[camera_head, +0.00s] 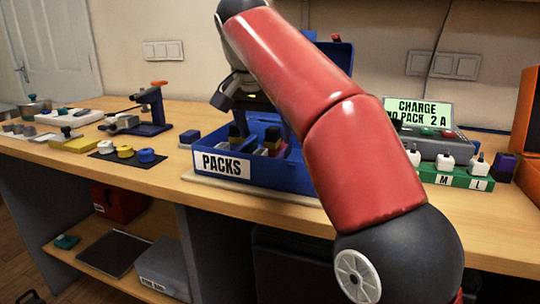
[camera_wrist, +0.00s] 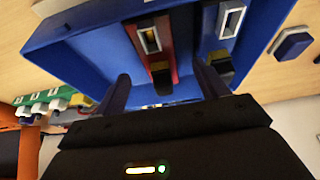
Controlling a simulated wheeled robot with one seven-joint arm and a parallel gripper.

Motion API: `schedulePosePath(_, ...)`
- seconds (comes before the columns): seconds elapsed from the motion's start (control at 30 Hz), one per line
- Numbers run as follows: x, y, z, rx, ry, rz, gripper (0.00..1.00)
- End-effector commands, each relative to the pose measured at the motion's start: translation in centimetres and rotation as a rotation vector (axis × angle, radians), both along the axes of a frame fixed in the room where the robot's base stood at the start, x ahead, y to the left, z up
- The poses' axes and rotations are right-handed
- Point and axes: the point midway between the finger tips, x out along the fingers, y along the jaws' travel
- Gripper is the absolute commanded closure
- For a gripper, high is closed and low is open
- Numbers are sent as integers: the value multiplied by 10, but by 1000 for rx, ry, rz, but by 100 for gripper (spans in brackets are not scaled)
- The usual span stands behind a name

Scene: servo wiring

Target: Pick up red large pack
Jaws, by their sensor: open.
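The blue bin labelled PACKS (camera_head: 222,165) stands on the workbench; its inside wall fills the top of the wrist view (camera_wrist: 85,55). In the wrist view a red pack (camera_wrist: 170,52) with a pale window and a black and yellow end lies in the bin. My gripper (camera_wrist: 163,88) is open, with its two dark fingers spread to either side of the red pack's near end. I cannot tell how far above it they are. In the head view my gripper (camera_head: 236,100) hangs over the bin, and the red pack is hard to make out there.
A blue pack (camera_wrist: 224,28) sits in the bin close by the right finger in the wrist view. A charger (camera_head: 440,143) with a lit screen and a green rack (camera_head: 455,177) stand right of the bin. A blue clamp stand (camera_head: 152,110) is at left.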

Motion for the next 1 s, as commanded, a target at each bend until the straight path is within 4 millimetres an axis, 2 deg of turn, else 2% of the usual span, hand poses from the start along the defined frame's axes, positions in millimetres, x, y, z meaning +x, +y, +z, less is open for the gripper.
schedulePosePath(0.37, 22, -11, -41, 0, 1, -1, 27)
schedulePosePath(0.63, 24, -11, -44, 1, -1, -1, 27)
schedulePosePath(1.0, 24, -11, -44, 1, -1, -1, 74)
